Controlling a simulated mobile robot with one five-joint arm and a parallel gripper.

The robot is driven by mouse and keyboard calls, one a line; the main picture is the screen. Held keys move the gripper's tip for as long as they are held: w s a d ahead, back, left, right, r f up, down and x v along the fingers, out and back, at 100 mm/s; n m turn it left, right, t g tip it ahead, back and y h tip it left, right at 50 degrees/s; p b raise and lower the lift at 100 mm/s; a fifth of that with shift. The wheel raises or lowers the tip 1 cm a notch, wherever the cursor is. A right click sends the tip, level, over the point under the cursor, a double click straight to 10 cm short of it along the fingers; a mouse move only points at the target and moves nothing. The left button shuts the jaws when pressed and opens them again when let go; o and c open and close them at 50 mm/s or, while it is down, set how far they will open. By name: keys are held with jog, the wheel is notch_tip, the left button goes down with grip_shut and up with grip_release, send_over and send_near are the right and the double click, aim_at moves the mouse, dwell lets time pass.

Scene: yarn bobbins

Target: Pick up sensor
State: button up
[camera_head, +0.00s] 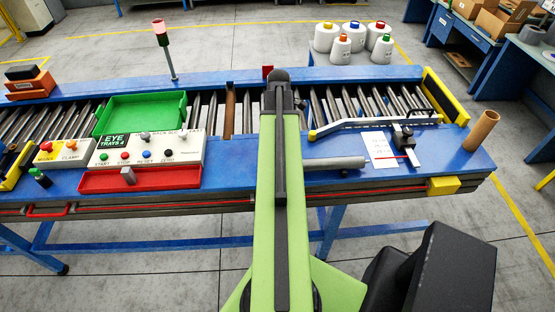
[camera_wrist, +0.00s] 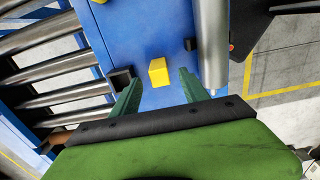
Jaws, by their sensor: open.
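In the wrist view, a small yellow block (camera_wrist: 158,72) lies on the blue table top. It may be the sensor, but I cannot tell for sure. My gripper (camera_wrist: 160,88) is open, with its two green fingers spread. The block shows between and just beyond them, apart from both. In the head view my green arm hides the block and my fingers. A black device (camera_head: 403,138) with a thin red line stands by a white sheet at the table's right; it also looks like a sensor.
A grey tube (camera_wrist: 213,45) lies close to the right finger, with a small dark block (camera_wrist: 190,44) beside it. A dark square piece (camera_wrist: 120,78) and rollers (camera_wrist: 60,70) are at left. A control panel (camera_head: 150,149) and green tray (camera_head: 140,113) stand left of my arm.

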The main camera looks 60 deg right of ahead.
jog(key=shift+s+f+b, duration=0.1)
jog(key=shift+f+b, duration=2.5)
jog(key=shift+f, duration=0.5)
jog(key=shift+r, duration=0.2)
grip_shut()
